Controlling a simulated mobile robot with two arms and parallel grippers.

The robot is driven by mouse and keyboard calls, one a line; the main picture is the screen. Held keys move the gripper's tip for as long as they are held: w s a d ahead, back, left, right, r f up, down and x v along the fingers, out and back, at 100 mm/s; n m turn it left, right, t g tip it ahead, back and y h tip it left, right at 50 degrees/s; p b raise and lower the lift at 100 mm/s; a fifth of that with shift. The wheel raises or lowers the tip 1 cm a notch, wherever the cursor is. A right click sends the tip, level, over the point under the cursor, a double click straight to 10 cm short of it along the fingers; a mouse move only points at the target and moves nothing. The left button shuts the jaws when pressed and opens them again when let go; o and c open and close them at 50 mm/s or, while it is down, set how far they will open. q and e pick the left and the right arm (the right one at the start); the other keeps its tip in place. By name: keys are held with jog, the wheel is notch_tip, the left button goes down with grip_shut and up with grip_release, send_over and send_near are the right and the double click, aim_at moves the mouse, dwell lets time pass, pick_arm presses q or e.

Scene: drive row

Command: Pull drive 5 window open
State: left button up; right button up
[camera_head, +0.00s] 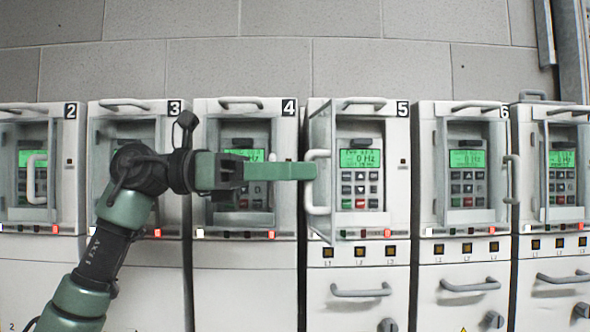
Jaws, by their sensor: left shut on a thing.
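Drive 5 (402,180) stands right of the middle, with a "5" at its top right corner. Its clear window (321,125) is swung outward on the left side and stands ajar, so the green display and keypad (360,178) show directly. The window's white handle (317,208) is a vertical loop on the window's free part. My left gripper (312,171) comes in from the left across drive 4 and is shut on this handle. The fingertips partly hide the handle's middle. My right gripper is not in the view.
Drive 4 (236,114) stands behind my left arm, drive 3 (98,140) and drive 2 (68,190) farther left. Drive 6 (427,215) and another drive (526,200) stand to the right. Grey drawer handles (361,291) stick out below.

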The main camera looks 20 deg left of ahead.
pick_arm(q)
jog(key=shift+s+a+f+b, duration=0.1)
jog(key=shift+a+f+b, duration=0.15)
jog(key=shift+a, duration=0.3)
jog(key=b+v, duration=0.1)
jog(key=v, duration=0.5)
jog(key=shift+s+a+r+b, duration=0.25)
jog(key=shift+b, duration=0.15)
jog(key=shift+f, duration=0.1)
